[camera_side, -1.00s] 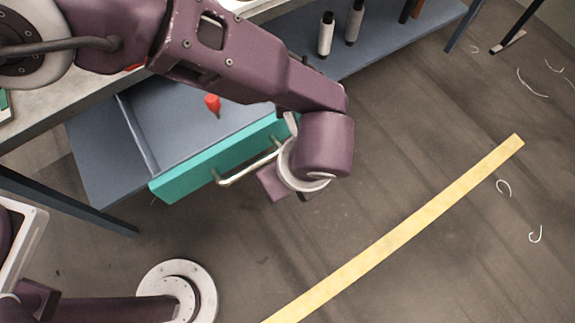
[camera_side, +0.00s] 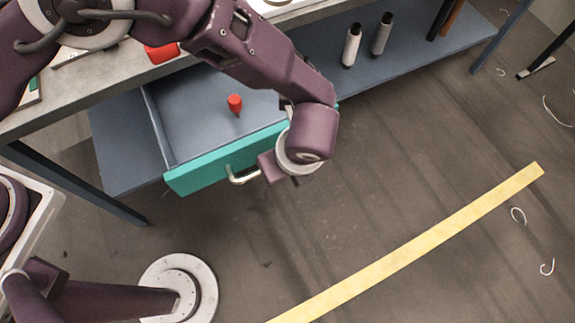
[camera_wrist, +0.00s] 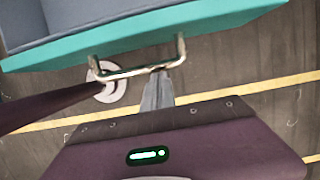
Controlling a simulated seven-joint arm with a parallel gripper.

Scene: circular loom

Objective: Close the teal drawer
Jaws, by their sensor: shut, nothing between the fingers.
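The teal drawer (camera_side: 205,174) stands open below the workbench, its grey inside visible from above. A small red object (camera_side: 235,104) is in it. Its metal bar handle (camera_side: 240,178) is partly hidden by my wrist in the side view. In the wrist view the drawer front (camera_wrist: 150,33) crosses the top and the whole handle (camera_wrist: 125,72) shows. My gripper (camera_wrist: 158,78) is shut with nothing in it; its fingertips are at the handle bar, right of its middle. I cannot tell whether they touch it. In the side view my wrist hides the fingers.
The grey lower shelf (camera_side: 410,55) holds dark and white spools (camera_side: 352,46) to the right of the drawer. A red item (camera_side: 162,52) lies on the bench top. A yellow strip (camera_side: 420,243) runs along the floor. The floor before the drawer is clear.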

